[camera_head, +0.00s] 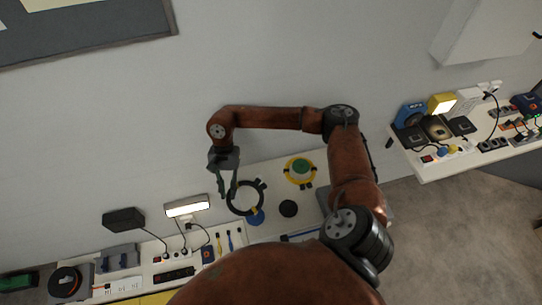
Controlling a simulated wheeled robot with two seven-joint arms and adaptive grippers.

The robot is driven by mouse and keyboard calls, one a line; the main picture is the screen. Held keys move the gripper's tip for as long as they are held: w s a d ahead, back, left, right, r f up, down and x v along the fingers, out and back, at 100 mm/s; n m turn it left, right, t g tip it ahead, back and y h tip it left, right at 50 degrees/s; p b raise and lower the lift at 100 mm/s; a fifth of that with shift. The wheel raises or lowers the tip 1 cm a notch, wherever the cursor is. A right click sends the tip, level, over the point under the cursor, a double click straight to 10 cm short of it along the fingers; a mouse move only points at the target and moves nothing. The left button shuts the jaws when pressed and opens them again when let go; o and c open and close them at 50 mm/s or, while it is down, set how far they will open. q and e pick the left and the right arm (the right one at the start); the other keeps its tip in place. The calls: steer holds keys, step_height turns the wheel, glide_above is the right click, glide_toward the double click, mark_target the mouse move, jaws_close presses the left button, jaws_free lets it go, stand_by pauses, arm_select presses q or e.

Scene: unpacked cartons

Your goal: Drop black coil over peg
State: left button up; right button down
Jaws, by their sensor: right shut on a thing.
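The black coil (261,200) is a dark ring near the middle of the white board. My right gripper (228,193) points down at the coil's left side and is shut on it. A round blue piece (256,218) shows just below the coil's lower edge; whether it is the base of a peg I cannot tell. A dark round disc (288,208) lies right of the black coil. The height of the black coil above the board is unclear. My left gripper is out of view.
A lit lamp (187,206), a black power strip (174,275) and cables stand left of the coil. A second bench (436,172) with several devices is at the right. A grey wall (270,70) rises behind. My right arm covers the board's right part.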

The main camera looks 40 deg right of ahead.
steer(key=d+m, duration=0.1)
steer(key=m, duration=0.1)
steer(key=w+f+m+t+p, duration=0.1)
steer(key=m, duration=0.1)
steer(key=w+d+m+t+y+p, duration=0.1)
steer(key=m, duration=0.1)
steer(key=shift+d+f, duration=0.15)
steer(key=shift+d, duration=0.2)
steer(key=shift+d+f+m+t+h+p, duration=0.6)
steer(key=shift+d+f+m+t+p, duration=0.3)
steer(key=shift+d+m, duration=2.25)
steer(key=shift+d+f+m+t+h+p, duration=0.7)
steer(key=shift+d+m+t+p, duration=0.3)
steer(key=shift+d+m, duration=2.15)
steer(key=shift+d+f+m+t+h+p, duration=0.5)
steer(key=shift+d+f+m+t+p, duration=0.4)
steer(key=shift+d+m, duration=2.25)
steer(key=shift+d+n, duration=0.2)
steer(key=shift+n, duration=0.05)
arm_select(q)
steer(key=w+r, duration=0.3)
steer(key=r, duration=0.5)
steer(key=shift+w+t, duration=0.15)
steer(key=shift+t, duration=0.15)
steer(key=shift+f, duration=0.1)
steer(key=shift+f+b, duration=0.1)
steer(key=shift+b, duration=0.25)
arm_select(e)
steer(key=shift+f, duration=0.1)
